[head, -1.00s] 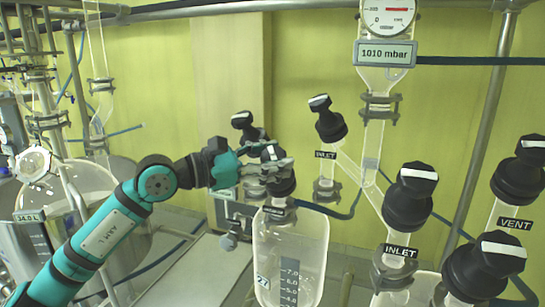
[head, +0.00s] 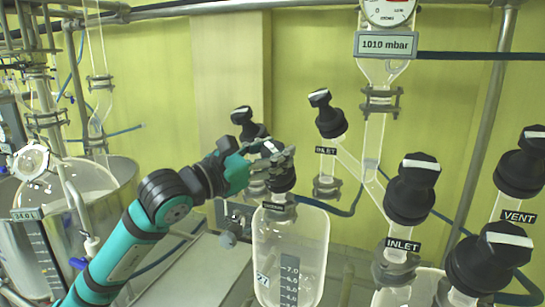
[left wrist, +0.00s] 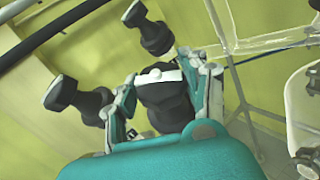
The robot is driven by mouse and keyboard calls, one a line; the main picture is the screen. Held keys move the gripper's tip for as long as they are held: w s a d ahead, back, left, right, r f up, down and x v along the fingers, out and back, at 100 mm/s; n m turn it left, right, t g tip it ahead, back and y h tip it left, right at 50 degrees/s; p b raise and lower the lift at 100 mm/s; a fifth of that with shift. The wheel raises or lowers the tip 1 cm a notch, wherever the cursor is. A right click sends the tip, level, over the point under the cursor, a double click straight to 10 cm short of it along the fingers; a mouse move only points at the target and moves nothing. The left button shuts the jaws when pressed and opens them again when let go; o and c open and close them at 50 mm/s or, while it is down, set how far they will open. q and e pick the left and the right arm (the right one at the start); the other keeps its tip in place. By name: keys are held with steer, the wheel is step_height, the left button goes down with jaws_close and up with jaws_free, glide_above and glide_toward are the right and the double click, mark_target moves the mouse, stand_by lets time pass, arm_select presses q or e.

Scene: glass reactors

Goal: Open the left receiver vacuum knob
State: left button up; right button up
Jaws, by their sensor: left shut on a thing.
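The black knob with a white bar on top (head: 281,181) sits above the left glass receiver (head: 312,235). The small label below the knob is too small to read. My left gripper (head: 280,158) reaches in from the left and is shut around this knob's upper part. In the left wrist view, the knob (left wrist: 162,97) is between the two fingers of my left gripper (left wrist: 165,84), its white bar facing the camera. My fingers hide part of the knob in the head view. My right gripper is not in view.
A black knob (head: 247,125) stands close behind my gripper. An INLET knob (head: 327,115) is just right of it. Another INLET knob (head: 411,190) and two knobs near the VENT label (head: 517,217) stand farther right. A display (head: 386,44) reads 1010 mbar.

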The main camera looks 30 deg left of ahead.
mark_target(273, 147)
arm_select(q)
steer(key=n+y+b, duration=0.1)
steer(key=n+y, duration=0.1)
steer(key=shift+d+t+y, duration=0.1)
steer(key=shift+t+y, duration=0.2)
steer(key=shift+t, duration=0.1)
steer(key=shift+n+y, duration=0.5)
steer(key=shift+n, duration=0.1)
steer(key=shift+y, duration=0.3)
steer(key=shift+n, duration=0.3)
steer(key=o, duration=1.2)
step_height(273, 147, up, 10)
